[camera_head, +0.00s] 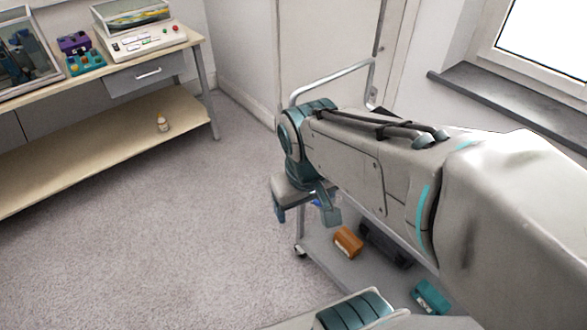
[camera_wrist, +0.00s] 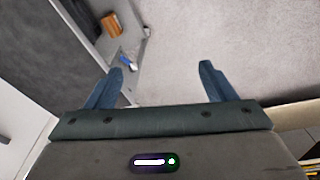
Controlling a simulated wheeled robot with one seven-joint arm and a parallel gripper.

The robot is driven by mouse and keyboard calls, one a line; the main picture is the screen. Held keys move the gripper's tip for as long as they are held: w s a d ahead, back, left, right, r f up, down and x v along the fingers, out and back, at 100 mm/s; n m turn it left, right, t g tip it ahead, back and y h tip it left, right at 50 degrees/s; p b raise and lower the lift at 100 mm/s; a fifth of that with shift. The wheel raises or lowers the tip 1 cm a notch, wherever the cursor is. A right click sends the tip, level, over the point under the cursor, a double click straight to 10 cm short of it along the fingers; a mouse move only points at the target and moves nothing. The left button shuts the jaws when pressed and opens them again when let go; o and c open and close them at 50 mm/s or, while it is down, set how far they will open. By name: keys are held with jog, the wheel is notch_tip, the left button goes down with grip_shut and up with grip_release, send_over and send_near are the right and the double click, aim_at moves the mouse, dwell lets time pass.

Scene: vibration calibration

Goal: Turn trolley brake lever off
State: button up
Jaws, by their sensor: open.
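The grey trolley (camera_head: 335,270) stands at the right in the head view, partly hidden behind my arm. Its grey edge (camera_wrist: 125,30) shows at the upper left in the wrist view. A small blue part, perhaps the brake lever, shows near that edge (camera_wrist: 126,59), just beyond the left fingertip. A bit of blue also shows beside my fingers in the head view (camera_head: 317,202). My gripper (camera_head: 306,212) points down beside the trolley, fingers apart. In the wrist view the gap between its fingers (camera_wrist: 163,68) is empty, with carpet beyond.
An orange box (camera_head: 348,242), a dark case (camera_head: 385,245) and a teal box (camera_head: 430,296) lie on the trolley's lower shelf. A caster (camera_head: 300,251) shows at its corner. A workbench (camera_head: 160,115) stands at the left. Carpet (camera_head: 170,240) between is clear.

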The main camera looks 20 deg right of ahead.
jog(key=w+d+f+n+g+h+b, duration=0.1)
jog(key=d+f+n+g+h+b, duration=0.15)
jog(key=f, duration=0.35)
jog(key=w+d+f+n+g+h+b, duration=0.1)
jog(key=w+f+n+g+h+b, duration=0.15)
jog(key=f, duration=0.25)
jog(key=n+t+h+b, duration=1)
jog(key=n+b, duration=0.5)
jog(key=n, duration=0.7)
send_near(318, 205)
jog(key=shift+g+h, duration=0.5)
jog(key=shift+h, duration=0.2)
jog(key=x, duration=0.3)
jog(key=b+x, duration=0.1)
jog(key=x, duration=0.1)
jog(key=f+b+x, duration=0.1)
jog(key=x, duration=0.2)
jog(key=shift+w+d, duration=0.15)
jog(key=shift+w, duration=0.3)
jog(key=c, duration=1.4)
jog(key=shift+r, duration=0.15)
